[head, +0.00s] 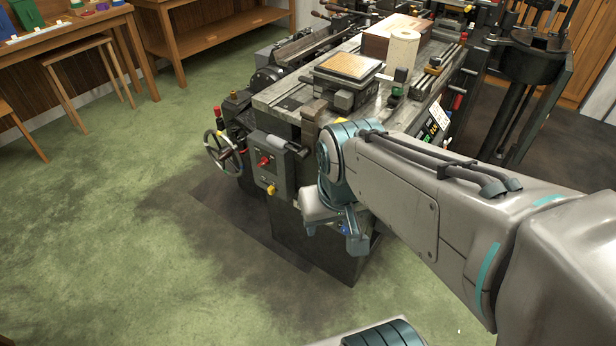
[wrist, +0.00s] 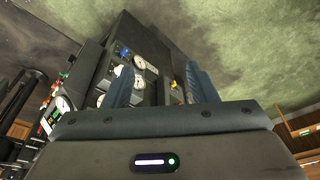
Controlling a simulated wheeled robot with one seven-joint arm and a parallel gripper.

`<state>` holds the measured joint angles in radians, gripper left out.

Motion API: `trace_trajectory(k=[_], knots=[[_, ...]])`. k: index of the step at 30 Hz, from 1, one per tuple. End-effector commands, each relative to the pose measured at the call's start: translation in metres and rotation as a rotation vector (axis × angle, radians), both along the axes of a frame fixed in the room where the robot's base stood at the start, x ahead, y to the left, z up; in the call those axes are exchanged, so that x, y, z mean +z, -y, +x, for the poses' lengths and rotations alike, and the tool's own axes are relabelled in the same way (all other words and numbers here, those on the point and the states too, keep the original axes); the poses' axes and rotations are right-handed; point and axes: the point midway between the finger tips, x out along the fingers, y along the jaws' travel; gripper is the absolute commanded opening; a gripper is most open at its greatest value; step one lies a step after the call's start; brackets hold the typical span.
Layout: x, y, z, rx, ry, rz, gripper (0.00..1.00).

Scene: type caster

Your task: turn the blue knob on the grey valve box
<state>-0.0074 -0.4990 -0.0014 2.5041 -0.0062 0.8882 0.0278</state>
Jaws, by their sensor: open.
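In the wrist view, a dark grey box (wrist: 150,40) with round white gauges lies beyond my fingers. A small blue spot, which looks like the blue knob (wrist: 122,51), shows on its face near the left finger's tip; it is too small to tell its turn. My gripper (wrist: 161,78) is open, with one finger on each side and nothing held between them. In the head view, my gripper (head: 345,238) hangs in front of the machine's near end, partly hidden by my arm. I cannot tell whether a finger touches the box.
A grey control box (head: 268,168) with red and yellow knobs and a handwheel (head: 222,152) stand left of my gripper. The machine bed (head: 290,97) carries a square plate (head: 347,67) and a pale cylinder (head: 403,47).

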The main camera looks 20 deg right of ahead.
Motion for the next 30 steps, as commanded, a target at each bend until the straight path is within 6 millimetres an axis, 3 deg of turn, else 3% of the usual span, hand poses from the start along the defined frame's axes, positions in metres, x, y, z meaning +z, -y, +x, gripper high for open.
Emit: trace_trajectory(k=[17,22,30], knots=[[-0.004,0.0,0.0,0.006,-0.006,-0.005,0.52],[-0.042,0.008,0.004,0.091,-0.091,-0.068,0.52],[-0.147,0.032,0.016,0.402,-0.348,-0.304,0.52]])
